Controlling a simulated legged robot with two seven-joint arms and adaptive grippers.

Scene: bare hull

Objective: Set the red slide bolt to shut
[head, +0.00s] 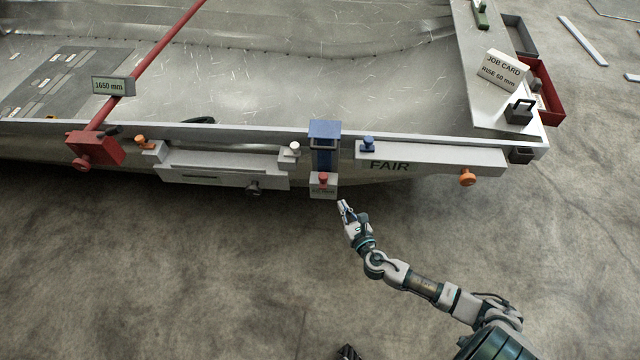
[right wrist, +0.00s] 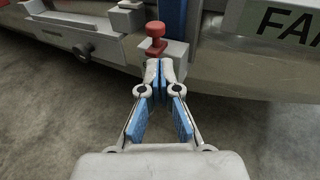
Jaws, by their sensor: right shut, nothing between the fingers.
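The red slide bolt's knob (head: 323,181) sits on a small pale block below the blue post at the hull's near edge. In the right wrist view the red knob (right wrist: 155,38) stands upright, just beyond my fingertips. Fine marks on the block are too small to read. My right gripper (head: 343,204) is just below and right of the block in the head view. In the right wrist view my right gripper (right wrist: 160,66) is shut, with nothing between its blue-padded fingers. Whether the fingertips touch the knob or block cannot be told. My left gripper is not in view.
The blue post (head: 324,150) rises behind the knob. A panel marked FAIR (head: 430,158) with an orange knob (head: 467,177) lies to the right. A long pale bracket (head: 220,166) lies left. A red bar on a red block (head: 95,148) stands far left. Bare floor lies in front.

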